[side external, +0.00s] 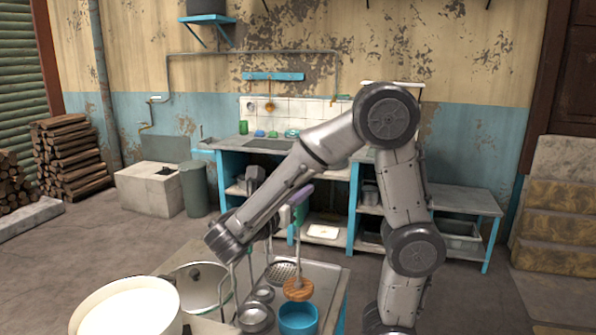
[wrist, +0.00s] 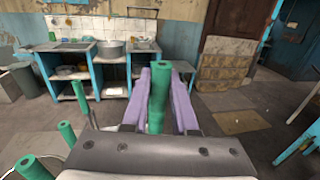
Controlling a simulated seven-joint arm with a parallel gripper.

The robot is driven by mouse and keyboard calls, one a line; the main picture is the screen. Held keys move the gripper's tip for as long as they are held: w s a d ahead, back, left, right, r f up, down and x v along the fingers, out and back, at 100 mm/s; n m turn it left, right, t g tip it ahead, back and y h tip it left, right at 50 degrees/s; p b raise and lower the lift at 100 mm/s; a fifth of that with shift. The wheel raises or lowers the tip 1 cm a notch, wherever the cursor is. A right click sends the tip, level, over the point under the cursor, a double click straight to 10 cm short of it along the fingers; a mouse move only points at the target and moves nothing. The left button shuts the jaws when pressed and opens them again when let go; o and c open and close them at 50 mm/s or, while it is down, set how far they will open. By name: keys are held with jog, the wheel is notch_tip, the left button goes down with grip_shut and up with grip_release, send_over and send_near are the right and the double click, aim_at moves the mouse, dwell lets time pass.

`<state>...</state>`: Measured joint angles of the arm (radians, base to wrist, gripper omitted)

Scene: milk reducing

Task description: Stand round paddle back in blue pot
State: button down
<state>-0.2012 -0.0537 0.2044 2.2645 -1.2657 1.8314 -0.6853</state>
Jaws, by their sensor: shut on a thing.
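The round paddle has a brown wooden disc (side external: 298,289) at the lower end of a thin rod and a green handle (wrist: 158,90) at the top. My gripper (side external: 300,203) is shut on the green handle; its purple fingers (wrist: 160,84) press it from both sides in the wrist view. The paddle hangs nearly upright, disc down. The blue pot (side external: 298,320) stands at the bottom of the side view, cut by the frame edge. The disc is directly above the pot in the picture and overlaps its back rim; I cannot tell whether they touch. The wrist view does not show the disc or pot.
Left of the paddle are a large pan of milk (side external: 132,308), a lidded pot (side external: 205,284), small ladle bowls (side external: 253,318) and a perforated skimmer (side external: 281,272) on a metal counter (side external: 322,280). Several other green handles (wrist: 68,133) stick up left of my gripper.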

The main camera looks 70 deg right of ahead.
notch_tip(320, 180, down, 10)
dwell(1.2)
jog(key=c, duration=0.6)
grip_release()
jog(key=w+a, duration=0.1)
jog(key=a, duration=0.8)
jog(key=w+a, duration=0.1)
jog(key=a, duration=0.3)
jog(key=shift+w+a, duration=0.3)
jog(key=shift+w, duration=0.05)
